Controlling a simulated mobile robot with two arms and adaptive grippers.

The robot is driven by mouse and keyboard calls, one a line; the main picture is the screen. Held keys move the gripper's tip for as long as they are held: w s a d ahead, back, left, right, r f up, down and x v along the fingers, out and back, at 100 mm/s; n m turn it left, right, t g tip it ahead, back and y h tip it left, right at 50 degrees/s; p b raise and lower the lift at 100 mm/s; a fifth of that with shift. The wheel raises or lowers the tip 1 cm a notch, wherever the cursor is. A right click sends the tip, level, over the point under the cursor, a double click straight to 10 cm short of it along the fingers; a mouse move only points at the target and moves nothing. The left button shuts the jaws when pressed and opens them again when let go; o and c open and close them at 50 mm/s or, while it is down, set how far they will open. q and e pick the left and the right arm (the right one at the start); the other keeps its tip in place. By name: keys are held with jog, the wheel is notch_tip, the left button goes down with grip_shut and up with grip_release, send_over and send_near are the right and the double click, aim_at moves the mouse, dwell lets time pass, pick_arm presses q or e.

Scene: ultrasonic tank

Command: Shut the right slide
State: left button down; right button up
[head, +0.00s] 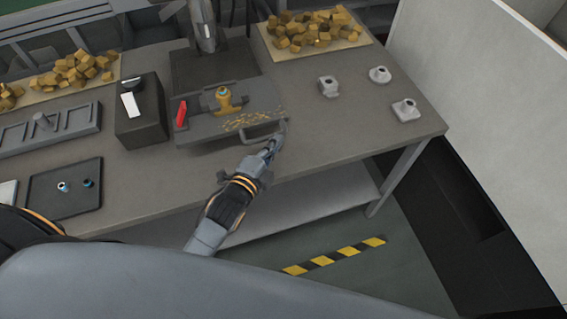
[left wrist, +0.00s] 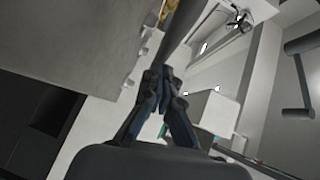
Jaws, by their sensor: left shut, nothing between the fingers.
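A grey slide plate (head: 207,129) sits on the bench under the machine head, with a brass-coloured fitting (head: 228,103) and a red lever (head: 181,113) on it. Yellowish chips lie on its right part. A grey bar handle (head: 262,133) stands out from its front edge. My left gripper (head: 273,145) is shut and empty, its tips at the right end of the handle; I cannot tell if they touch. In the left wrist view the shut fingers (left wrist: 160,75) meet beside a dark grey bar (left wrist: 181,35). My right gripper is out of view.
A dark box (head: 138,120) stands left of the plate. A black tray (head: 66,189) with small parts lies at front left. Trays of brass blocks (head: 312,29) are at the back. Several grey fittings (head: 405,110) stand on the right. The bench front right is clear.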

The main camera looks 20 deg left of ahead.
aim_at(260, 105)
pick_arm(q)
jog(key=w+a, duration=0.2)
jog(key=w, duration=0.1)
jog(key=w+a, duration=0.3)
jog(key=w, duration=0.1)
jog(key=w+a, duration=0.2)
jog(key=w, duration=0.2)
jog(key=shift+a+f+b, duration=0.1)
jog(key=shift+a+b, duration=0.15)
jog(key=shift+b, duration=0.1)
jog(key=shift+w+a, duration=0.15)
jog(key=shift+w, duration=0.05)
jog(key=shift+r, duration=0.2)
jog(key=shift+a+r, duration=0.1)
jog(key=shift+r, duration=0.05)
